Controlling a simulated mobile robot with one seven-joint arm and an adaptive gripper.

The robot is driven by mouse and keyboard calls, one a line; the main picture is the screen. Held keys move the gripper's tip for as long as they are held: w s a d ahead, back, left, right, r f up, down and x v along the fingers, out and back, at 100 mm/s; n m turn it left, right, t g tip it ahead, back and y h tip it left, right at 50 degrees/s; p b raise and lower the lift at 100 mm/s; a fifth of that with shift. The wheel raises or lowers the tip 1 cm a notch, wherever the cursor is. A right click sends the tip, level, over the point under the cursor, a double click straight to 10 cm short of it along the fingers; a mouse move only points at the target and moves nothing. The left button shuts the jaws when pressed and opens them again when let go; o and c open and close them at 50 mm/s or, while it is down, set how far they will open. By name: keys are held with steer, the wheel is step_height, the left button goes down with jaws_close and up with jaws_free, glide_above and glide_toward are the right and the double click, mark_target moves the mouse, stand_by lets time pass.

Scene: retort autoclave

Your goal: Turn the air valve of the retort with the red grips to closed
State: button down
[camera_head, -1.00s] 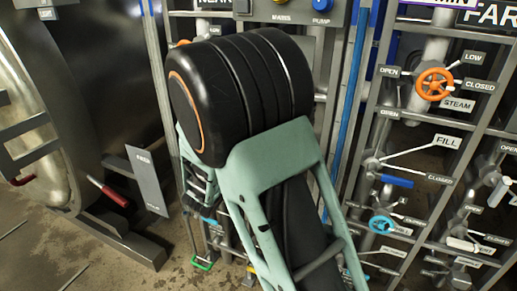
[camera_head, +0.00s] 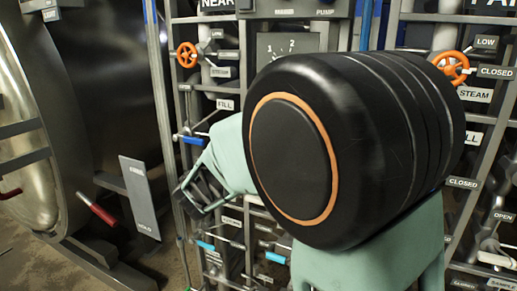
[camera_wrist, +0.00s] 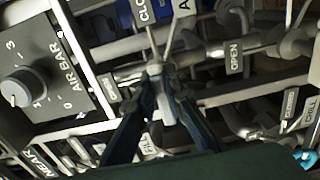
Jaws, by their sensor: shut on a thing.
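The retort with the red grips (camera_head: 97,212) stands at the left in the head view. The valve panel (camera_head: 190,95) beside it has a sign ending in NEAR. In the wrist view my gripper (camera_wrist: 161,92) is shut on a pale metal valve handle (camera_wrist: 156,69), one finger on each side. A cut-off label starting CLO (camera_wrist: 143,10) and one starting with A (camera_wrist: 184,6) are above it. An OPEN label (camera_wrist: 234,57) is to its right.
A dial marked AIR BAR (camera_wrist: 22,88) is at the left in the wrist view. Pipes and rails surround the handle closely. In the head view an orange steam wheel (camera_head: 187,55) and a blue handle (camera_head: 190,139) are above my gripper. Another panel (camera_head: 480,130) is at the right.

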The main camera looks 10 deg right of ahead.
stand_by(0.4)
steer(key=c, duration=2)
jaws_free()
steer(key=shift+o, duration=0.2)
steer(key=shift+a, duration=0.1)
steer(key=v, duration=1.2)
